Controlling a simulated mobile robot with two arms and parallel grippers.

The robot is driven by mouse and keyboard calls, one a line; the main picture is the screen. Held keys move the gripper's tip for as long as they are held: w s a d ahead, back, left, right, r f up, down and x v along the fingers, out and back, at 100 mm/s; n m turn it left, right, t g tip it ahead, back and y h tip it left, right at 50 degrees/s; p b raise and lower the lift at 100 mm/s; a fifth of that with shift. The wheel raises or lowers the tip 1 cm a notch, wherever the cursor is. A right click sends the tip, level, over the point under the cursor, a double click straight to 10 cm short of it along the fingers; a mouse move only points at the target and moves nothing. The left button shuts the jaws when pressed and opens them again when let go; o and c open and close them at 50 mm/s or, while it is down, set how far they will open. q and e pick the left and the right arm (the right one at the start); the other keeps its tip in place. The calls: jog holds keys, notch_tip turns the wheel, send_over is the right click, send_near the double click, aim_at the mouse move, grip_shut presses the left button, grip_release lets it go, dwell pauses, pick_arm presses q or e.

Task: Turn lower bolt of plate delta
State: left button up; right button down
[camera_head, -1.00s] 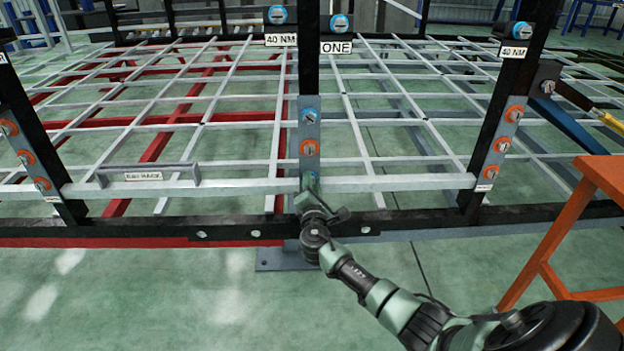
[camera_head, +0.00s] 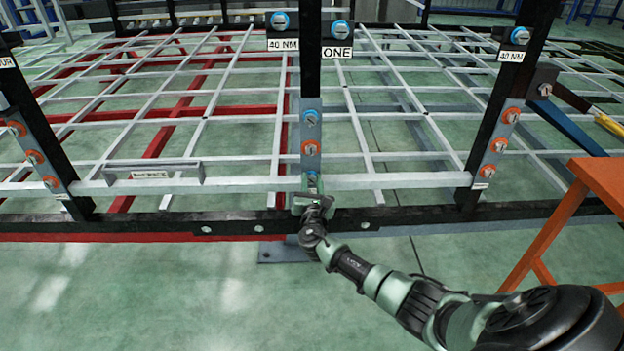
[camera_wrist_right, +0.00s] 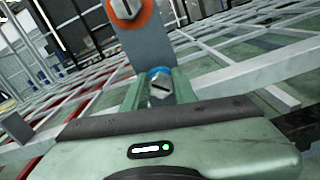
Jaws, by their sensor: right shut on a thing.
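My right gripper (camera_head: 312,186) is at the foot of this plate. In the wrist view its two green fingers (camera_wrist_right: 157,78) stand on either side of the lower bolt, shut on it. The bolt's slot is tilted there. No name label shows on this plate; the gripper covers its lower end. My left gripper is not in view.
Similar plates stand left (camera_head: 36,150) and right (camera_head: 499,145). A white rail (camera_head: 410,180) and a black beam (camera_head: 420,217) cross at gripper height. An orange stand (camera_head: 598,180) is at right.

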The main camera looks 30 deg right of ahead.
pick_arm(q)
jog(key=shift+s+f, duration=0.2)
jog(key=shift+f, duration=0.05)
pick_arm(e)
jog(key=shift+w+d+r, duration=0.1)
jog(key=shift+d+r, duration=0.05)
jog(key=shift+r, duration=0.2)
jog(key=c, duration=1.1)
grip_release()
jog(key=shift+f, duration=0.3)
